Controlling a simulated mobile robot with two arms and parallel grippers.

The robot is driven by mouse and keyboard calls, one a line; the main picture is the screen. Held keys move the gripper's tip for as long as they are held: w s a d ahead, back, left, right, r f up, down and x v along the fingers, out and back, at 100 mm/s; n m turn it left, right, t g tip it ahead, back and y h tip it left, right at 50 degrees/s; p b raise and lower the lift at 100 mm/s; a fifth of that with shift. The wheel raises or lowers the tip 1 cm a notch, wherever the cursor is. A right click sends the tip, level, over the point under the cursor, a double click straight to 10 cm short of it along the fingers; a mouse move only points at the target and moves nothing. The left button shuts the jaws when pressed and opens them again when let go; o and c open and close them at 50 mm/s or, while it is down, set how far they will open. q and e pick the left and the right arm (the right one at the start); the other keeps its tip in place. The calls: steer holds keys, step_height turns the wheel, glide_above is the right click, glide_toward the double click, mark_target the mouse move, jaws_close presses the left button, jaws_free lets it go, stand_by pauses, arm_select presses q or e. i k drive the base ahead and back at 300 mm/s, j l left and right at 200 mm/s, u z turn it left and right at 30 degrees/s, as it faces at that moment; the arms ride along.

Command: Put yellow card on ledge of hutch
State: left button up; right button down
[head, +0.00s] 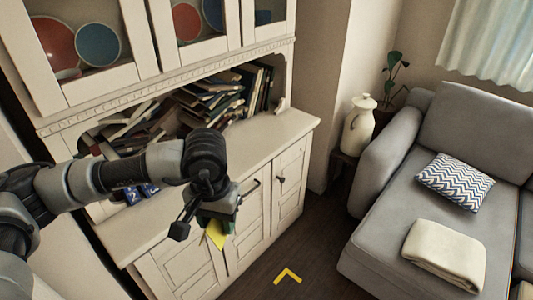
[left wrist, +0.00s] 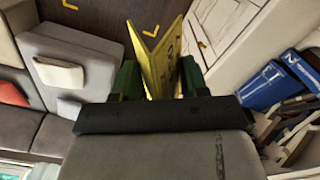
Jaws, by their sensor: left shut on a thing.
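My left gripper (head: 214,212) is shut on the yellow card (head: 217,236), which hangs down from it. In the left wrist view the folded yellow card (left wrist: 156,62) stands between the green fingers of the left gripper (left wrist: 160,84). The white hutch (head: 172,75) stands at the left and centre of the head view. Its ledge (head: 258,146) runs below the bookshelf opening. In the head view the gripper and card show in front of the lower cabinet doors, beyond the ledge's front edge. My arm hides part of the ledge. My right gripper is not in view.
Piled books (head: 205,100) fill the hutch opening. Blue lettered objects (head: 140,193) lie on the ledge's left part. The ledge's right part is bare. A white vase (head: 359,125) and grey sofa (head: 385,225) stand at the right. A yellow mark (head: 288,275) is on the dark floor.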

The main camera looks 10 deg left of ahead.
mark_target(164, 208)
steer(key=i+l+u, duration=0.1)
steer(key=i, duration=0.6)
steer(key=i+l+u, duration=0.1)
steer(key=u, duration=0.35)
steer(key=i+l+u, duration=0.25)
steer(key=u, duration=0.25)
